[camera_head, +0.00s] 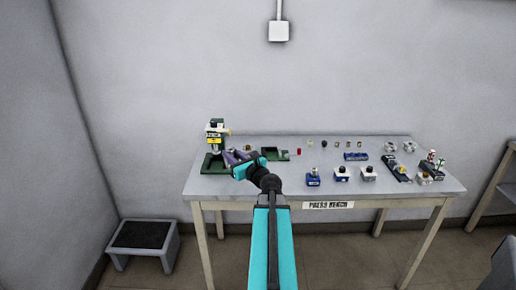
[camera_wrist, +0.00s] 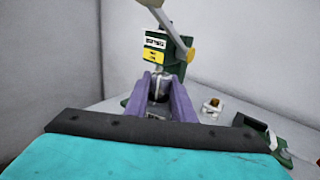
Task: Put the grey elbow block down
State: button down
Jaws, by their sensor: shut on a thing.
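My gripper (camera_wrist: 157,104) has two purple fingers and points at the green press at the left end of the bench. It also shows in the head view (camera_head: 236,157). The fingers are shut on the grey elbow block (camera_wrist: 157,115), of which only a small part shows low between them; its shape is mostly hidden. The green press (camera_wrist: 158,55), with a yellow label and a raised light lever, stands just beyond the fingertips. It also shows in the head view (camera_head: 214,140). I cannot tell whether the block touches anything below.
The grey bench (camera_head: 240,187) holds several small parts and blue-based blocks (camera_head: 313,176) to the right. A green tray (camera_head: 274,154) lies right of my gripper. A small white part (camera_wrist: 212,106) sits right of the fingers. The bench's front left is clear.

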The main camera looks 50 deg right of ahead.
jog(key=w+a+f+n+y, duration=0.1)
jog(key=w+a+y, duration=0.1)
jog(key=a, duration=0.2)
jog(key=w+a+f+n+y, duration=0.1)
jog(key=w+a, duration=0.1)
jog(key=a, duration=0.2)
jog(key=w+a+f+n+y+b, duration=0.1)
jog(key=w+a+y, duration=0.1)
jog(key=a, duration=0.3)
jog(key=shift+w+f+n+t+y, duration=0.3)
jog(key=shift+w+f+t, duration=0.1)
jog(key=shift+w, duration=0.15)
jog(key=a+f+n+g+y+b, duration=0.1)
jog(key=a+y, duration=0.4)
jog(key=a, duration=0.8)
jog(key=w+a+f+n+g+y+b, duration=0.1)
jog(key=a+f+n+g+y, duration=0.3)
jog(key=a, duration=1)
jog(key=a+f+n+g+y, duration=0.2)
jog(key=a+n+y, duration=0.3)
jog(key=a, duration=0.9)
jog(key=shift+w+a+f+n+g+y+b, duration=0.25)
jog(key=shift+f+n+y+b, duration=0.2)
jog(key=shift+f, duration=0.45)
jog(key=shift+d, duration=0.15)
